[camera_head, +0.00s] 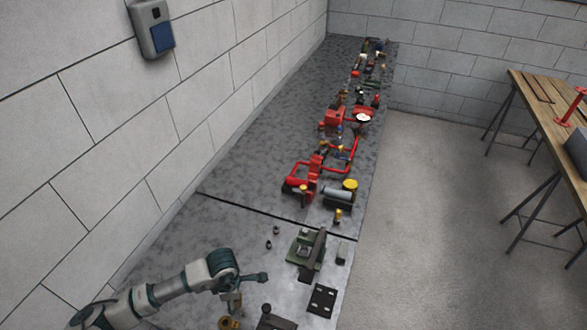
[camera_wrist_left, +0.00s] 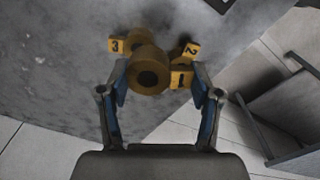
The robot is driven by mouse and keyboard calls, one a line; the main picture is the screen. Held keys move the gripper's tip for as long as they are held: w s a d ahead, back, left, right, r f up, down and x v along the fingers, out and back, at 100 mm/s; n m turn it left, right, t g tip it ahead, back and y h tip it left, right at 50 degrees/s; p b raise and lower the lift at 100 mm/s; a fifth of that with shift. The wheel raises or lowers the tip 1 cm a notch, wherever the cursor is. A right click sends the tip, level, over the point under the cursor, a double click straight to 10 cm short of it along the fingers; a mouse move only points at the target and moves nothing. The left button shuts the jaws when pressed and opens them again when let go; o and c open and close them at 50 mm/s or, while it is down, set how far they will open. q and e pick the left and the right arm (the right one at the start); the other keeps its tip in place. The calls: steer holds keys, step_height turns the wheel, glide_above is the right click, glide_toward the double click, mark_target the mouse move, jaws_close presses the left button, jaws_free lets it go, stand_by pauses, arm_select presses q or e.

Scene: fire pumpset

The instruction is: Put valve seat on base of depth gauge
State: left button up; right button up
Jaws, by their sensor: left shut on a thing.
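My left gripper (camera_wrist_left: 160,74) points down over the table, with its two blue-padded fingers on either side of a brass cylinder with a dark central hole, the valve seat (camera_wrist_left: 148,82). It is shut on this part, though contact at the pads is hard to see. Just beyond it is the depth gauge base (camera_wrist_left: 140,42), brass and round, with yellow tags marked 1, 2 and 3 around it. The valve seat partly covers it, and I cannot tell whether they touch. In the head view, the brass base (camera_head: 228,323) is at the bottom edge below my left arm. My right gripper is not shown.
A green vise-like fixture (camera_head: 307,250) and a dark plate with holes (camera_head: 322,300) stand right of my arm. Small dark parts (camera_head: 276,230) lie behind. Red pump pieces (camera_head: 318,165) line the table further back. A wall bounds the left; the table's right edge drops to floor.

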arm_select(q)
steer(key=w+a+r+m+b, duration=0.1)
steer(key=w+r+m, duration=0.6)
steer(key=m, duration=1.3)
steer(key=shift+w+a+r, duration=0.15)
steer(key=shift+w+a, duration=0.3)
steer(key=shift+a, duration=0.05)
